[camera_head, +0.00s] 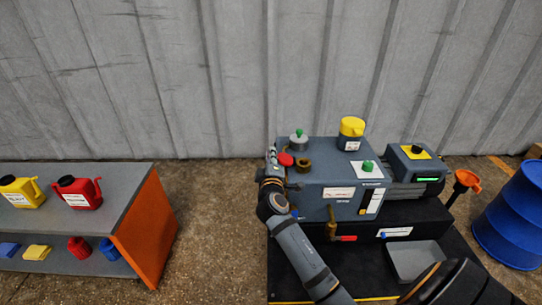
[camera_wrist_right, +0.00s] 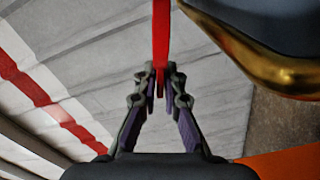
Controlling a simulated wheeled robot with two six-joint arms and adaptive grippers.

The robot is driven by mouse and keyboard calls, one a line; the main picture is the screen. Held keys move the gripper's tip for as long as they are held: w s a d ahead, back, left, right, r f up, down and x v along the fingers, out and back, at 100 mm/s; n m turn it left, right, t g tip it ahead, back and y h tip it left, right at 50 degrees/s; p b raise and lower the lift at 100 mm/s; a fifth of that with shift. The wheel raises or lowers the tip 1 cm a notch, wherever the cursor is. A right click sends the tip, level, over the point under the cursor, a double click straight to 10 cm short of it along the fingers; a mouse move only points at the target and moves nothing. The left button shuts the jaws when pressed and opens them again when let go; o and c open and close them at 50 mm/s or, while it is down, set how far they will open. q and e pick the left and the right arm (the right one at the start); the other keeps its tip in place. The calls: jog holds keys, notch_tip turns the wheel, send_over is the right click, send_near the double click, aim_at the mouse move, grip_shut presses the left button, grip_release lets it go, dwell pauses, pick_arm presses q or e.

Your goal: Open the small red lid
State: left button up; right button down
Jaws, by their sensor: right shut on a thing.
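The small red lid (camera_head: 285,159) is at the left end of the grey machine's top, beside a brass filler neck (camera_head: 304,165). My right gripper (camera_head: 272,156) is at the machine's left edge, right by the lid. In the right wrist view my right gripper (camera_wrist_right: 161,82) is shut on the edge of the red lid (camera_wrist_right: 161,35), which shows as a narrow upright strip. The rounded brass part (camera_wrist_right: 285,75) shows to its right, apart from the fingers. Whether the lid covers the neck's mouth is hard to tell, but it appears to stand to its left. My left gripper is not in view.
The grey machine (camera_head: 320,190) also carries a green-knobbed grey cap (camera_head: 299,141) and a yellow cap (camera_head: 352,128). A grey tray (camera_head: 415,262) lies in front. A bench (camera_head: 110,180) with red and yellow cans stands left, with open floor between. A blue barrel (camera_head: 510,225) stands right.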

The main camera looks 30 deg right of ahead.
aim_at(279, 157)
jog(key=shift+r, duration=0.15)
jog(key=m, duration=0.1)
jog(key=r+m, duration=0.1)
jog(key=d+r+m, duration=0.1)
jog(key=shift+s+m+p, duration=0.3)
jog(key=shift+p, duration=0.1)
jog(key=shift+s+d+r+m, duration=0.25)
jog(key=shift+r+m, duration=0.25)
jog(key=shift+m, duration=0.3)
jog(key=shift+d+r+p, duration=0.2)
jog(key=shift+p, duration=0.35)
jog(key=shift+s+d+r, duration=0.1)
jog(key=c, duration=1.4)
grip_release()
jog(key=shift+s+d, duration=0.1)
jog(key=shift+c, duration=0.2)
